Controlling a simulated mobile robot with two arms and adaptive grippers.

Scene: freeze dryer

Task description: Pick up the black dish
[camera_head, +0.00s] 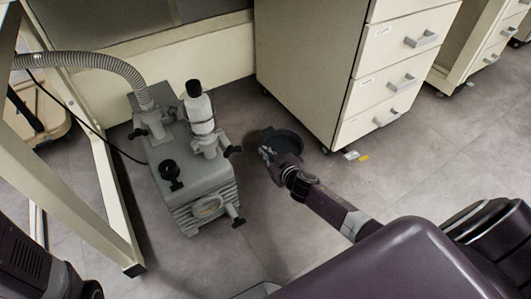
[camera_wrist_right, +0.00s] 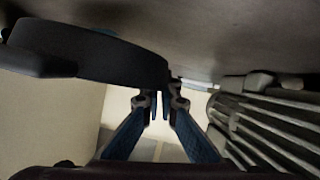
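The black dish (camera_head: 284,140) is a round, shallow dish at the foot of the white drawer cabinet in the head view. My right gripper (camera_head: 267,153) is at its near left edge. In the right wrist view the dish (camera_wrist_right: 90,50) spans the upper left. The two blue-sided fingers (camera_wrist_right: 161,105) converge there at the dish's end, with only a narrow gap, and look shut on its wall. The exact contact is dark and partly hidden. Whether the dish touches the floor is unclear. My left gripper is not in view; only part of that arm shows at the lower left.
A grey vacuum pump (camera_head: 195,170) with a hose (camera_head: 90,60) stands left of the dish. The drawer cabinet (camera_head: 310,60) rises close behind and right. A cream table frame (camera_head: 110,205) stands at the left. Small paper scraps (camera_head: 352,155) lie by the cabinet. Floor (camera_head: 430,155) is open to the right.

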